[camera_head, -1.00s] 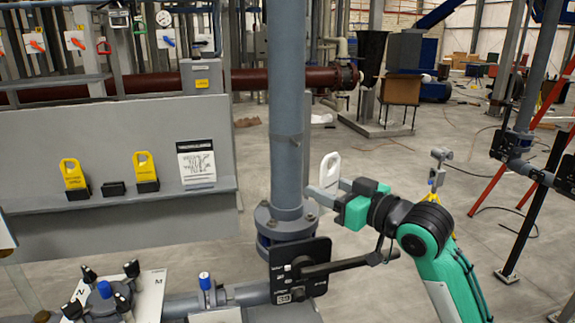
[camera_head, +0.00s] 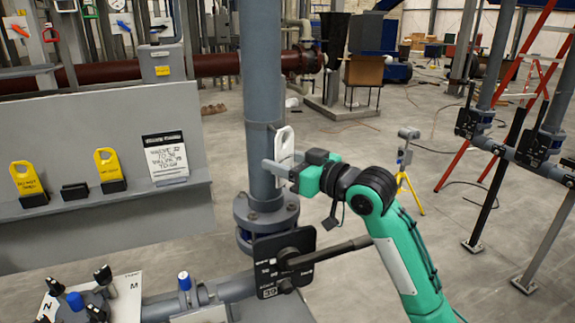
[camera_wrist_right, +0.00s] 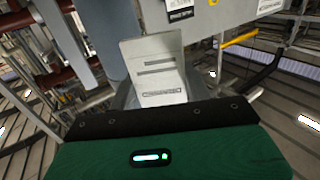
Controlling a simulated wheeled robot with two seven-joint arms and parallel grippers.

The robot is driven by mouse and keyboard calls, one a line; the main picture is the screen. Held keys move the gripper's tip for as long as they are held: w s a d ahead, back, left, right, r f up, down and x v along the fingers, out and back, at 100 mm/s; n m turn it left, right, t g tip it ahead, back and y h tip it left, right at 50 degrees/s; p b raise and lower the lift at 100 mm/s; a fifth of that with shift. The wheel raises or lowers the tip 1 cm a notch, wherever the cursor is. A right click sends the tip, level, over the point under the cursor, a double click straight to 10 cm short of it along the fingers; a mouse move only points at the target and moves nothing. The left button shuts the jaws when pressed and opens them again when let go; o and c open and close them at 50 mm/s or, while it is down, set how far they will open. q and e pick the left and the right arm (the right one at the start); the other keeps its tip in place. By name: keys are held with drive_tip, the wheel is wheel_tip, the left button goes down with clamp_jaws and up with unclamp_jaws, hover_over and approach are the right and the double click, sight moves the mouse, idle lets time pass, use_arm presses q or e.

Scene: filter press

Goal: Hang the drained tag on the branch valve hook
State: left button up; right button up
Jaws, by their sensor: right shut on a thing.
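My right gripper (camera_head: 283,168) is shut on a white tag (camera_head: 284,143) with a hole near its top. It holds the tag upright beside the grey vertical pipe (camera_head: 263,70), just above the pipe flange (camera_head: 266,210). A small projection on the pipe near the tag's top may be the hook; I cannot tell whether the tag touches it. In the right wrist view the tag (camera_wrist_right: 160,65) shows dark printed lines, too small to read, beyond the green gripper body. My left gripper is not in view.
A black valve plate (camera_head: 268,275) marked 39 and its long handle (camera_head: 330,252) lie below my right gripper. A grey panel shelf (camera_head: 130,202) carries two yellow tags (camera_head: 108,165) and a written card (camera_head: 165,157). Several knobs (camera_head: 75,300) stand at bottom left.

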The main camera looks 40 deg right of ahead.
drive_tip(key=shift+w+d, duration=0.1)
drive_tip(key=shift+w, duration=0.3)
drive_tip(key=shift+w+d+f, duration=0.1)
drive_tip(key=shift+w+d, duration=0.15)
drive_tip(key=shift+w, duration=0.8)
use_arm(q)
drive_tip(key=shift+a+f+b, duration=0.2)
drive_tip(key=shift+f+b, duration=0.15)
use_arm(e)
drive_tip(key=w, duration=0.2)
drive_tip(key=shift+w+d+f, duration=0.35)
drive_tip(key=shift+d+f, duration=0.05)
drive_tip(key=shift+f, duration=0.25)
